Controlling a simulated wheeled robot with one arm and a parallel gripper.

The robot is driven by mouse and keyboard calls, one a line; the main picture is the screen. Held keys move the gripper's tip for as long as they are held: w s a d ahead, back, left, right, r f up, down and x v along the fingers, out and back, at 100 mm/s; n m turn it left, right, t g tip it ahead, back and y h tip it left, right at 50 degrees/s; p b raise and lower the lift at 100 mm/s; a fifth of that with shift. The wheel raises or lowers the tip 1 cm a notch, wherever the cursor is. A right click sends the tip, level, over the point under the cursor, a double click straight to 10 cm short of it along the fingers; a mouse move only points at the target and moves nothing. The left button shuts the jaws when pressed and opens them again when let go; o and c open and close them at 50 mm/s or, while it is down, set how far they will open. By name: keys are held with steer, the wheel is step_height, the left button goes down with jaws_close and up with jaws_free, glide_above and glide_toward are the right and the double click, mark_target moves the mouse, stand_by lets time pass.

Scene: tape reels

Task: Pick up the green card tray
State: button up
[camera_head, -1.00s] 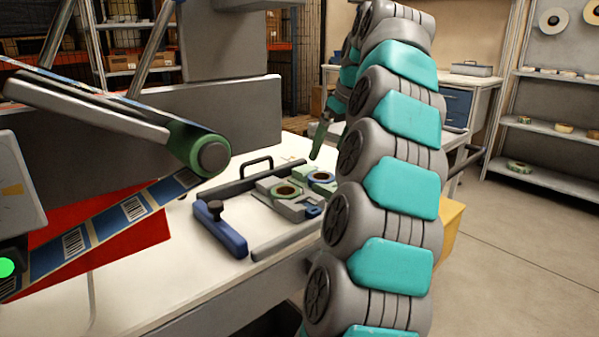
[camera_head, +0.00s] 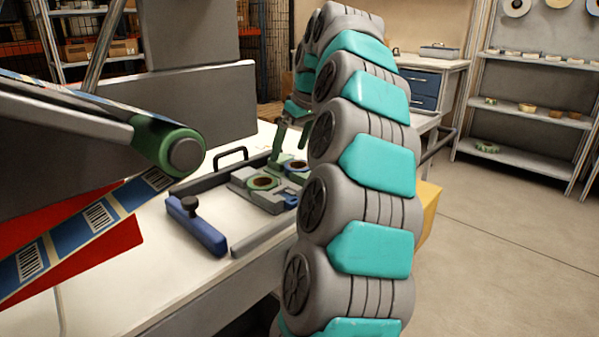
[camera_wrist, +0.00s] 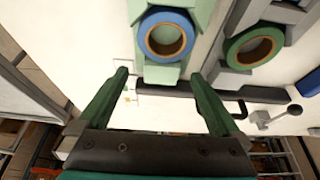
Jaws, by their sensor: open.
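The green card tray (camera_wrist: 160,73) is pale green and carries a blue ring with a brown core (camera_wrist: 166,34) in the wrist view. Its upper part runs out of that picture. My gripper (camera_wrist: 161,78) is open, its two dark green fingers apart on either side of the tray's near end, with nothing held. In the head view my gripper (camera_head: 291,145) points down at the far side of the fixture, over the pale green tray (camera_head: 284,160). My arm hides part of the tray there.
A grey holder with a green ring (camera_head: 263,183) sits beside the tray, within a dark-railed frame (camera_head: 205,183). A blue bar with a knob (camera_head: 197,226) lies at its left. A roller with label web (camera_head: 183,154) overhangs the table's left.

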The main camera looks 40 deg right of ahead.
mark_target(285, 159)
steer(key=shift+x, duration=1.6)
steer(key=shift+a, duration=0.15)
jaws_close()
